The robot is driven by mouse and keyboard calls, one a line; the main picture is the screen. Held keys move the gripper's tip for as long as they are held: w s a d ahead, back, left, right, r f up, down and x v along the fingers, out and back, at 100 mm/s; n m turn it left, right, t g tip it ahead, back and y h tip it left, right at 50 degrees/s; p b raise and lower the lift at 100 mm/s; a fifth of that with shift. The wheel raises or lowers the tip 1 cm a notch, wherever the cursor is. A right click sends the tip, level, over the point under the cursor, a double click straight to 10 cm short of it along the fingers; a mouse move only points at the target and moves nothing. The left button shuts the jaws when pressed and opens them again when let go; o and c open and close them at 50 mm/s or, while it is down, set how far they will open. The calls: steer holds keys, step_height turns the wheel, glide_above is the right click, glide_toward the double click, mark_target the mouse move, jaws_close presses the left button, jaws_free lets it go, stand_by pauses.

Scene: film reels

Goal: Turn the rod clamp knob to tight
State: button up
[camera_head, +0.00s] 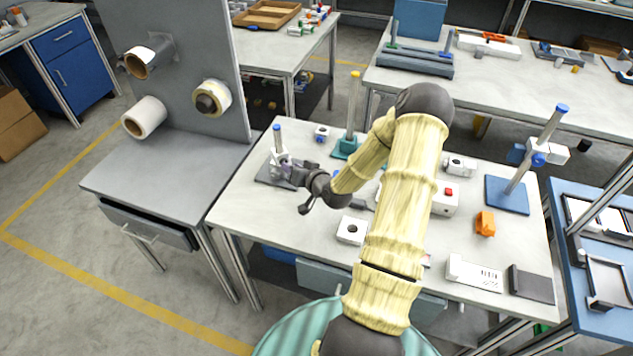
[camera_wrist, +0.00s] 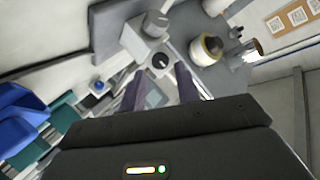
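A rod stand with a blue-capped rod (camera_head: 277,137) and a dark base (camera_head: 266,177) stands at the table's left end. A pale clamp (camera_head: 277,157) sits on its rod. In the wrist view, a dark round knob (camera_wrist: 160,61) with a light mark shows on a pale block. My gripper (camera_head: 287,170) is right beside the clamp in the head view. In the wrist view its two fingers (camera_wrist: 160,78) are apart, one on each side of the knob. Whether they touch it cannot be told. The head view does not show the knob clearly.
A stand with a yellow-capped rod (camera_head: 352,100) and teal base is close behind my arm. Another stand with a blue base (camera_head: 506,196) is at the right. A panel with rolls (camera_head: 212,97) rises at the left.

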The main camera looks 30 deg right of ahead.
steer(key=b+v, duration=0.1)
steer(key=v, duration=1.3)
steer(key=shift+s, duration=0.1)
steer(key=s+a+r+n+g+p, duration=0.1)
steer(key=s+a+r+g, duration=0.2)
steer(key=a, duration=0.3)
steer(key=s+a+r+n+g+p, duration=0.1)
steer(key=s+a+r+n+g, duration=0.1)
steer(key=a, duration=0.5)
steer(key=s+a+r+n+g+h+p, duration=0.1)
steer(key=s+a+r+n+g, duration=0.1)
steer(key=s+a+r+g, duration=0.3)
steer(key=shift+a+r+g, duration=0.4)
steer(key=shift+a+g, duration=0.3)
steer(key=shift+a, duration=0.05)
